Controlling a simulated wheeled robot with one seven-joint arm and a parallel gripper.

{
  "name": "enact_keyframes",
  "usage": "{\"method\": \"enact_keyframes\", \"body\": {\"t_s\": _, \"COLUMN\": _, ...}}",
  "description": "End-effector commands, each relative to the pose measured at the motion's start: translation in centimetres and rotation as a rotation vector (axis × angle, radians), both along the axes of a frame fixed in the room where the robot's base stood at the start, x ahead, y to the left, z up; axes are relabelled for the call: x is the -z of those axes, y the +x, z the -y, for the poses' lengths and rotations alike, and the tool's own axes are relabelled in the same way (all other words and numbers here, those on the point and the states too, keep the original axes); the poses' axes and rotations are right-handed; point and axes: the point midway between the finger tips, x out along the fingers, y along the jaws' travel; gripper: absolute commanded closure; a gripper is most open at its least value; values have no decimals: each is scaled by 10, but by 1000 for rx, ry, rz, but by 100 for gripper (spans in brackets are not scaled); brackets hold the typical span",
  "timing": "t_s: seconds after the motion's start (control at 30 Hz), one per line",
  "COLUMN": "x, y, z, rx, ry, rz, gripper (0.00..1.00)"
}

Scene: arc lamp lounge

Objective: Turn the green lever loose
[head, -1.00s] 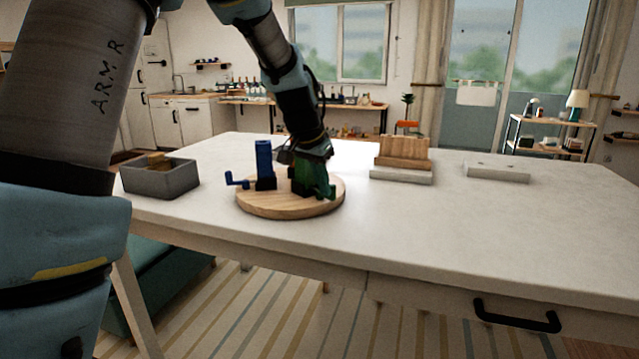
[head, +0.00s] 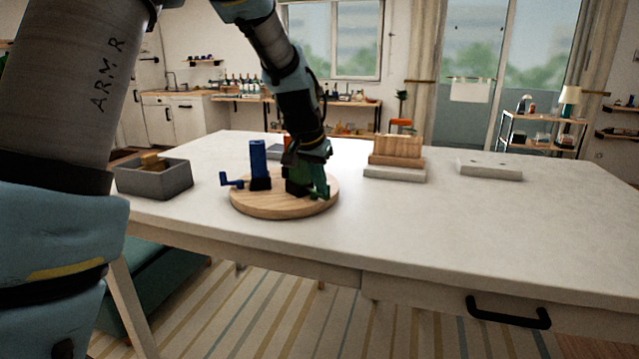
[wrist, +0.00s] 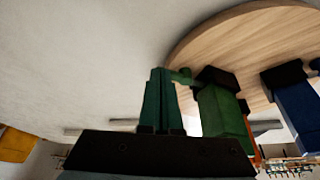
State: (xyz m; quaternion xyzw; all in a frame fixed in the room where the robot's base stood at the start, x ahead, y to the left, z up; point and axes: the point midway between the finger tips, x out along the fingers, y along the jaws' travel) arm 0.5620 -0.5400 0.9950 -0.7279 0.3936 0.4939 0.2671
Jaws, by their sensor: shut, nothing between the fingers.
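A round wooden board (head: 250,203) on the table carries a blue post (head: 258,163) with a blue lever at its left, and a green post (head: 296,182) partly hidden by my gripper. In the wrist view the green post (wrist: 222,115) rises from a black base beside the blue post (wrist: 295,105). The short green lever (wrist: 183,76) sticks out from the base. My gripper (wrist: 160,74) has its dark green fingers shut together, tips at the lever's outer end; I cannot tell if they touch. In the head view my gripper (head: 320,188) is at the board's right side.
A grey bin (head: 160,180) with a tan block inside stands left of the board. A wooden block on a pale base (head: 395,174) and a flat pale slab (head: 490,168) lie to the right. The front and right of the white table (head: 450,225) are clear.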

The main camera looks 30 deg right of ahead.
Motion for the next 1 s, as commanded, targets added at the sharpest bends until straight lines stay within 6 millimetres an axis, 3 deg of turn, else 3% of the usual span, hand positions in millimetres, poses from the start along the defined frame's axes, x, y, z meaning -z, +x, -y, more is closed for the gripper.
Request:
{"method": "enact_keyframes", "body": {"t_s": 0.37, "x": -3, "y": -2, "z": 10, "rx": -142, "ry": 2, "rz": 1, "gripper": 100}}
{"method": "enact_keyframes", "body": {"t_s": 1.0, "x": -3, "y": 8, "z": 44, "rx": -731, "ry": 3, "rz": 5, "gripper": 100}}
